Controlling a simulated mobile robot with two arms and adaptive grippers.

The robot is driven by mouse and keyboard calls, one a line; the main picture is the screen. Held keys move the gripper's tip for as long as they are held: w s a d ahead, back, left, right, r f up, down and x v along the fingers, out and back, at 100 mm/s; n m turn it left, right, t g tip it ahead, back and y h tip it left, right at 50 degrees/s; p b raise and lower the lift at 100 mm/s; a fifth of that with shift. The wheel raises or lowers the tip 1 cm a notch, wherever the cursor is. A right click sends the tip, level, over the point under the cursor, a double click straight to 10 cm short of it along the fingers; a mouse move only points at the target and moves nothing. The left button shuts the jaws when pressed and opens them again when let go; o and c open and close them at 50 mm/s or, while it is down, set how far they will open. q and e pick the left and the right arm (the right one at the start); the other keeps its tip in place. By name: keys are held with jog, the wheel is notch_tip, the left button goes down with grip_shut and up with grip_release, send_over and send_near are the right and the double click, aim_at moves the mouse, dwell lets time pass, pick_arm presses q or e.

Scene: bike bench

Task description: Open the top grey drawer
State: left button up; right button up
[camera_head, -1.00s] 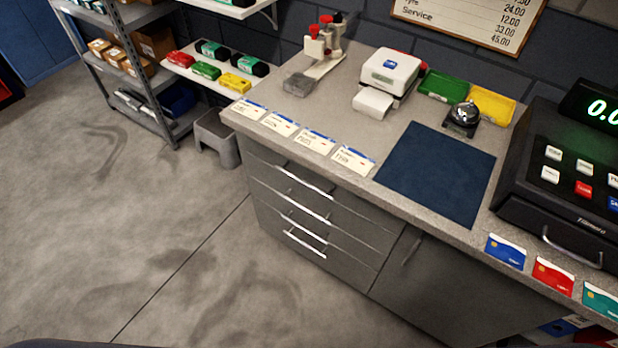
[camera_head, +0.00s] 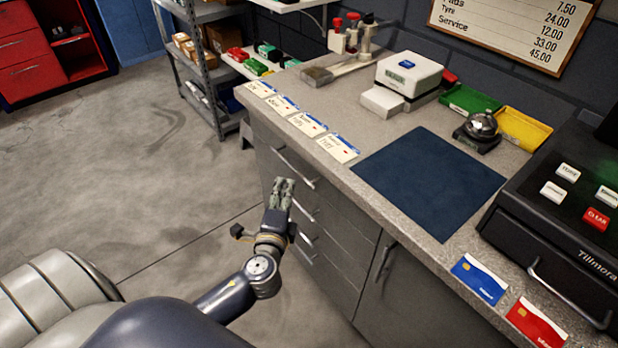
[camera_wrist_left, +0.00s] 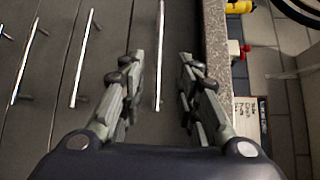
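The top grey drawer (camera_head: 345,208) is shut, just under the counter edge. Its silver bar handle (camera_head: 292,167) shows just above my left gripper in the head view. My left gripper (camera_head: 284,183) is in front of the drawer stack with its fingers toward the drawers. In the left wrist view my left gripper (camera_wrist_left: 160,62) is open, and the top drawer's handle (camera_wrist_left: 160,40) shows between its two fingers. I cannot tell whether the handle is within their reach in depth. No contact shows. My right gripper is out of view.
Lower drawers with similar handles (camera_wrist_left: 84,45) lie beneath, and a cupboard door (camera_head: 415,300) is to the right. The countertop (camera_head: 345,95) overhangs the drawers, with price cards, a blue mat (camera_head: 430,180) and a till (camera_head: 560,220). The floor (camera_head: 130,170) to the left is clear.

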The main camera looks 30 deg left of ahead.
pick_arm(q)
jog(key=b+x, duration=0.2)
jog(key=x, duration=0.8)
jog(key=shift+w+a, duration=0.25)
jog(key=shift+a, duration=0.05)
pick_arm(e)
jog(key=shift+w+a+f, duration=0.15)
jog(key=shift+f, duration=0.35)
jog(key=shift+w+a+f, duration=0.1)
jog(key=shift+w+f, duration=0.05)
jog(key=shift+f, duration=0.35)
pick_arm(q)
jog(key=shift+f, duration=0.1)
grip_shut()
